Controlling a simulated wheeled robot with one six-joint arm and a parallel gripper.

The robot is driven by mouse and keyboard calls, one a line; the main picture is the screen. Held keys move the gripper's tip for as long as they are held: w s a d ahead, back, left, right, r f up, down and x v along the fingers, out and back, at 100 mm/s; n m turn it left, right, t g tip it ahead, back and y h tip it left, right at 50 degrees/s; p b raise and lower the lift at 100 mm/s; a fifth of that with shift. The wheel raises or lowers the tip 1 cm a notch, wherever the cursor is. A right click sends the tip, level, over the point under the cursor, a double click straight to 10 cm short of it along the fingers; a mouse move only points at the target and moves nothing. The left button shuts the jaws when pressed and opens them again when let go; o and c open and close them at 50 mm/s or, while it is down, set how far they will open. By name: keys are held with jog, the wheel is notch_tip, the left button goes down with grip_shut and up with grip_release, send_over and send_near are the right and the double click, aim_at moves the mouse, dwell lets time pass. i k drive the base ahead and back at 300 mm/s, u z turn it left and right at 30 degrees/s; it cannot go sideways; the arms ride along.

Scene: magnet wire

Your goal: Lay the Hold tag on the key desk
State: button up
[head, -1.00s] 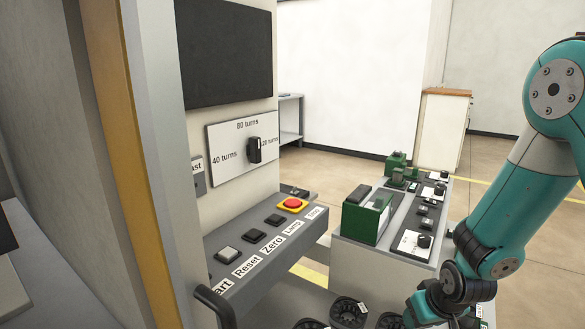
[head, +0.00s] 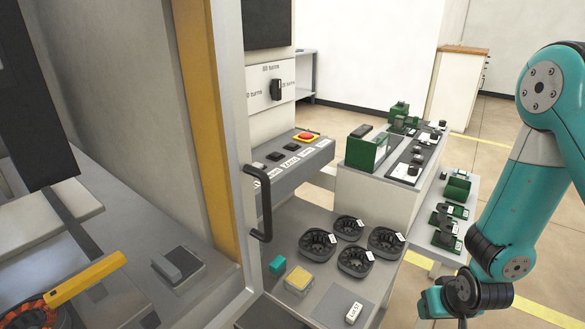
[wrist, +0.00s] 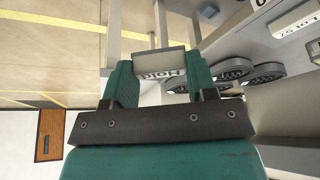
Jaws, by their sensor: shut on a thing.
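My gripper (wrist: 160,70) is shut on the Hold tag (wrist: 158,64), a small pale block with dark "Hold" lettering that appears upside down in the wrist view. The tag sits between the two teal fingers, clear of any surface. In the head view my arm hangs at the right, and its wrist end is at the lower edge; the fingertips and the tag cannot be made out there. The grey key desk (head: 322,157) carries dark keys with white labels and a red button (head: 306,136). It is left of my arm and farther back.
A grey table below the key desk holds several black ring holders (head: 318,243), a yellow-topped block (head: 298,280) and a Lot 57 tag (head: 354,312). A black handle (head: 260,205) stands before the key desk. A green box (head: 366,148) stands on a bench right of it.

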aim_at(260, 151)
jog(key=k, duration=0.45)
jog(key=z, duration=1.85)
jog(key=i, duration=2.05)
jog(key=u, duration=3.8)
jog(key=i, duration=1)
